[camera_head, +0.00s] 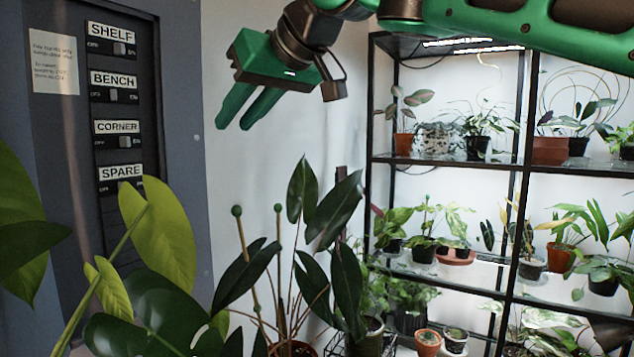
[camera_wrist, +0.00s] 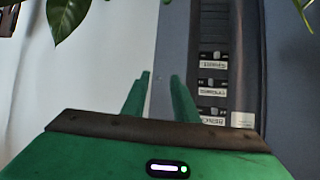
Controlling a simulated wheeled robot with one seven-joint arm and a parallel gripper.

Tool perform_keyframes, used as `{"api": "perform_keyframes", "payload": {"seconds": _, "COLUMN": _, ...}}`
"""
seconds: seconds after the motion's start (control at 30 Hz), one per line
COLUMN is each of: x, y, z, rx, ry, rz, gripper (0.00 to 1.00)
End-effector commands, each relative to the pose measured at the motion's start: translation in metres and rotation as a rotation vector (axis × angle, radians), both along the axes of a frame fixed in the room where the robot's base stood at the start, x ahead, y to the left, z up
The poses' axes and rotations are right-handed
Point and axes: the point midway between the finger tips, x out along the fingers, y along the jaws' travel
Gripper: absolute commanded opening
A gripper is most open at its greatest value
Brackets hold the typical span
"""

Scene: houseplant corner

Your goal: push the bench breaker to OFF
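The bench breaker (camera_head: 115,96) is a small dark slide switch under the white BENCH label (camera_head: 114,80) on the panel at the left. My gripper (camera_head: 234,126) is green, open and empty. It points downward to the right of the panel, apart from the breaker. Its fingers also show apart in the wrist view (camera_wrist: 160,76).
Breakers labelled SHELF (camera_head: 112,33), CORNER (camera_head: 117,127) and SPARE (camera_head: 120,172) share the panel. A paper note (camera_head: 54,62) hangs at its left. Large leaves (camera_head: 165,232) cover the panel's lower part. A plant shelf (camera_head: 450,160) stands at the right. White wall lies behind my gripper.

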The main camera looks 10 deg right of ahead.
Motion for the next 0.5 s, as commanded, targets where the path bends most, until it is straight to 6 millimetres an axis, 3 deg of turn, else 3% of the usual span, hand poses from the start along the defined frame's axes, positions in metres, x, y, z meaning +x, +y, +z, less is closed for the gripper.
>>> {"api": "perform_keyframes", "payload": {"seconds": 0.5, "x": 0.020, "y": -0.066, "z": -0.056, "rx": -0.043, "ry": 0.095, "rz": -0.144, "gripper": 0.27}}
